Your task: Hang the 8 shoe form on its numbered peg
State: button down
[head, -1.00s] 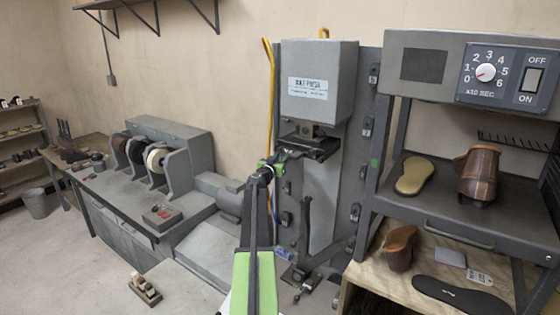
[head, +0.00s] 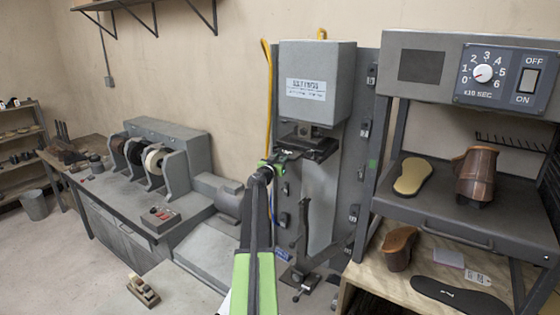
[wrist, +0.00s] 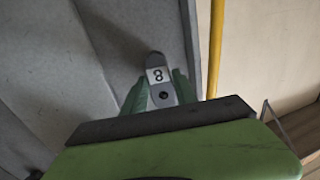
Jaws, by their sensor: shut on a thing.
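My gripper (head: 268,168) is in front of the press, at its left side. In the wrist view its green fingertips (wrist: 160,92) are shut on a grey, rounded piece with a white 8 label and a dark hole, which I take as the 8 shoe form (wrist: 155,62). Most of the form is hidden or hard to make out in the head view. Dark numbered plates with pegs run along the press backboard, such as one at the upper right (head: 366,128) and one at the lower left (head: 284,218). Their numbers are too small to read.
The press (head: 318,85) stands behind my gripper, with a yellow hose (head: 267,100) on its left. A grinder bench (head: 150,215) is at left. At right, a rack shelf (head: 430,205) holds a tan sole (head: 412,176) and a brown boot shape (head: 477,175).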

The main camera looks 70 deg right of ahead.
jog(key=shift+s+d, duration=0.15)
jog(key=shift+d, duration=0.25)
jog(key=c, duration=0.9)
grip_release()
jog(key=w+a, duration=0.1)
jog(key=a, duration=1.6)
jog(key=shift+a, duration=0.25)
